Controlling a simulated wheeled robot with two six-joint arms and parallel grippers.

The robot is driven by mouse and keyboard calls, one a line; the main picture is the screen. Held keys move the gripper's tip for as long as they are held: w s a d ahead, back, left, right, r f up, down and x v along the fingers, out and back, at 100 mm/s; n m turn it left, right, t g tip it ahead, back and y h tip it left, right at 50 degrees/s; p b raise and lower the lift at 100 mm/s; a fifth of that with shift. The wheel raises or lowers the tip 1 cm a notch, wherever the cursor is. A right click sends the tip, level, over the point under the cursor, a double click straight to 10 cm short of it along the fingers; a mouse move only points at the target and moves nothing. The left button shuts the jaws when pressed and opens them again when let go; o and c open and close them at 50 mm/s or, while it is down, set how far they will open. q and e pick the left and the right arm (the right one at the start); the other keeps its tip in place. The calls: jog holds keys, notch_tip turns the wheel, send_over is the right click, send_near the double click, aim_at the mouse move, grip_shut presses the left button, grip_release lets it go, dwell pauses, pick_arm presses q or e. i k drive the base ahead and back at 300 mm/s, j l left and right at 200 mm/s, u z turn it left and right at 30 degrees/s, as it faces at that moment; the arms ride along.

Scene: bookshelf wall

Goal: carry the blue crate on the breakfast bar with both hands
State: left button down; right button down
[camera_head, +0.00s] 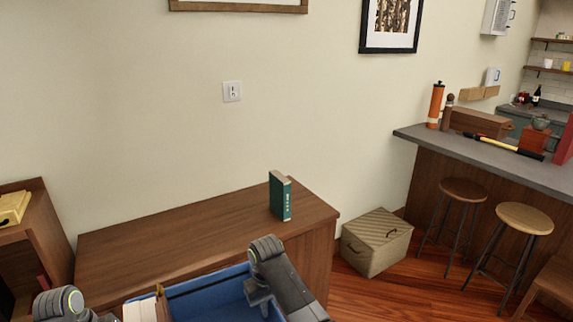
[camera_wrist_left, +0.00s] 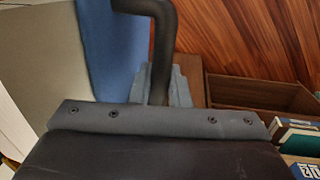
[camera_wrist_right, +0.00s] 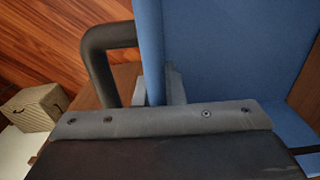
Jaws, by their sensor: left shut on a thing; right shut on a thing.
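The blue crate (camera_head: 208,296) is at the bottom of the head view, in front of me, cut off by the frame edge. My right gripper (camera_head: 258,297) is at its right side. In the left wrist view my left gripper (camera_wrist_left: 165,88) is shut on the other dark handle (camera_wrist_left: 160,30), beside a blue wall (camera_wrist_left: 110,45). The left fingertips are hidden in the head view. The breakfast bar (camera_head: 480,154) stands at the right, apart from the crate.
A low wooden cabinet (camera_head: 190,235) with a green book (camera_head: 280,197) stands just beyond the crate. A woven box (camera_head: 376,243) sits on the floor. Two stools (camera_head: 525,218) (camera_head: 463,190) stand before the bar. The bar's back holds several items; its front strip looks clear.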

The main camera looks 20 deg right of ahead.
aim_at(524, 164)
jog(key=z, duration=2.2)
jog(key=i+z, duration=0.1)
jog(key=z, duration=0.55)
jog(key=i+j, duration=0.85)
jog(key=j, duration=0.15)
jog(key=i+j, duration=1.75)
jog(key=j, duration=0.2)
